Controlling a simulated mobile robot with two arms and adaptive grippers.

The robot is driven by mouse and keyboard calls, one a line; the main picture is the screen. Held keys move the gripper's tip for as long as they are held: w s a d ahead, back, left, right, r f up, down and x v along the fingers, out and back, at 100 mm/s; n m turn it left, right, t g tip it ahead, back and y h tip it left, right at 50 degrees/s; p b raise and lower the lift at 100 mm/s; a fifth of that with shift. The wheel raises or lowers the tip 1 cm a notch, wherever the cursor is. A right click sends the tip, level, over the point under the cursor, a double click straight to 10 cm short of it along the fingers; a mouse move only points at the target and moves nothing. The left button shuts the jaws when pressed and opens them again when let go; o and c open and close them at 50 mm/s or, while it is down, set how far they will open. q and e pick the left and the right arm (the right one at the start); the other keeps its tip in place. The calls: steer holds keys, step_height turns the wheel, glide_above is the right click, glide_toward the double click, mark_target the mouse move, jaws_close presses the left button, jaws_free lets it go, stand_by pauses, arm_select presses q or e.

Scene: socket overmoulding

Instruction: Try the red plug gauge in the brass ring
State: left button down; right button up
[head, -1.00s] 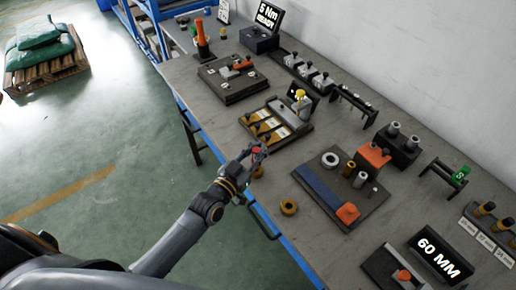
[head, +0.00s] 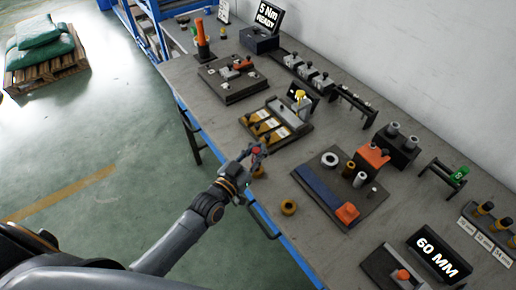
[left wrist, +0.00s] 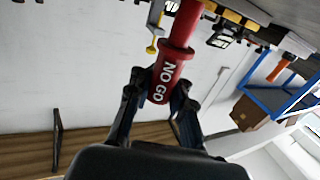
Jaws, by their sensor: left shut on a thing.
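My left gripper (head: 256,153) is shut on the red plug gauge (left wrist: 168,78), which is marked "NO GO" in the left wrist view. In the head view only a small red part of the gauge (head: 256,150) shows between the fingers, above the bench's front edge. One brass ring (head: 258,172) lies just below the gripper, partly hidden by it. Another brass ring (head: 288,207) lies on the bench to the lower right, apart from the gripper. Whether the gauge touches a ring cannot be told. My right gripper is not in view.
A dark board with a blue strip (head: 323,190) and an orange block (head: 347,213) lies right of the gripper. A tray with yellow parts (head: 265,128) lies behind it. A "60 MM" display (head: 437,257) stands at the lower right. Bare bench surrounds the second ring.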

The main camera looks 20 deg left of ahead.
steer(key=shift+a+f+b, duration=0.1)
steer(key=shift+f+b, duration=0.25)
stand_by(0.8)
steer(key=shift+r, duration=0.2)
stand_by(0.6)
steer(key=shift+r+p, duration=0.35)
steer(key=shift+p, duration=0.2)
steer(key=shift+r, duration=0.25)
stand_by(3.2)
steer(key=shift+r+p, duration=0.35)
steer(key=shift+p, duration=0.2)
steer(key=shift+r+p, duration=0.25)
steer(key=shift+p, duration=0.05)
stand_by(1.2)
